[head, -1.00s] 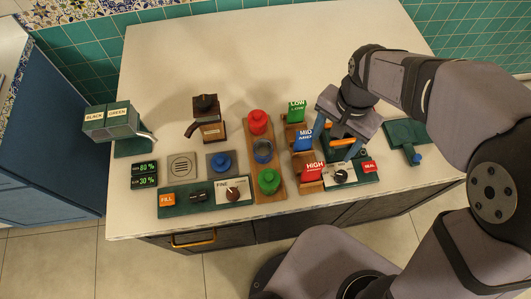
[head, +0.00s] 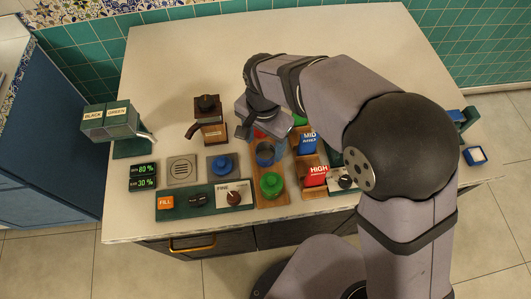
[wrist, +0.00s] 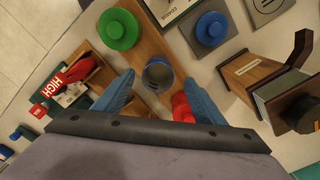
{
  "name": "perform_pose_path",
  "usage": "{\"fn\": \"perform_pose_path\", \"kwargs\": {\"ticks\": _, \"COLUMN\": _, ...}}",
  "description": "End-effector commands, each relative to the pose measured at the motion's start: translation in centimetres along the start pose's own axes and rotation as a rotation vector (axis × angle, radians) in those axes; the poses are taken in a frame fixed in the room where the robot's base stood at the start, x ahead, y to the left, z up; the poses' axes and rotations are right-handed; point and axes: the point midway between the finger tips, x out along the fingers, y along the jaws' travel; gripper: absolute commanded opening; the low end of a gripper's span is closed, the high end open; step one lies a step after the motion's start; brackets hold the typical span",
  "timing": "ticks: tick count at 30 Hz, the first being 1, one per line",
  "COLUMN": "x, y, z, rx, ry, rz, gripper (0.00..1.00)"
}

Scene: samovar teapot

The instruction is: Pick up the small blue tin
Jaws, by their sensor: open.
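The small blue tin (head: 265,153) stands upright in the middle of a wooden board (head: 272,212), between a green tin (head: 270,185) and a red tin (head: 258,133). In the wrist view the blue tin (wrist: 158,76) shows an open, greyish top. My gripper (wrist: 159,80) is open and empty, with one blue finger on either side of the blue tin in that view. In the head view my gripper (head: 268,138) is over the board and partly covers the red and blue tins. I cannot tell how far above the blue tin the fingertips are.
A blue lid-like knob (head: 221,163) sits on a grey plate left of the board. A brown grinder (head: 211,120) stands behind it. The MID (head: 308,142) and HIGH (head: 316,175) blocks stand close on the right. The back of the counter (head: 200,60) is clear.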

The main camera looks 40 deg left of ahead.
Motion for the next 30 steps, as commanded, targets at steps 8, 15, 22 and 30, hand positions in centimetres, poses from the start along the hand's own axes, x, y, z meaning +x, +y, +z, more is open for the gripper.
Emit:
{"fn": "perform_pose_path", "kwargs": {"ticks": 8, "x": 1.2, "y": 0.2, "z": -0.1, "rx": 0.001, "ry": -0.002, "rz": 0.003, "gripper": 0.64}}
{"fn": "perform_pose_path", "kwargs": {"ticks": 15, "x": 4.2, "y": 0.3, "z": -0.3, "rx": 0.0, "ry": -0.002, "rz": 0.003, "gripper": 0.64}}
{"fn": "perform_pose_path", "kwargs": {"ticks": 22, "x": 5.3, "y": 0.3, "z": -0.3, "rx": 0.0, "ry": 0.0, "rz": 0.0, "gripper": 0.64}}
{"fn": "perform_pose_path", "kwargs": {"ticks": 30, "x": 5.2, "y": 0.3, "z": -0.3, "rx": 0.0, "ry": 0.0, "rz": -0.001, "gripper": 0.38}}
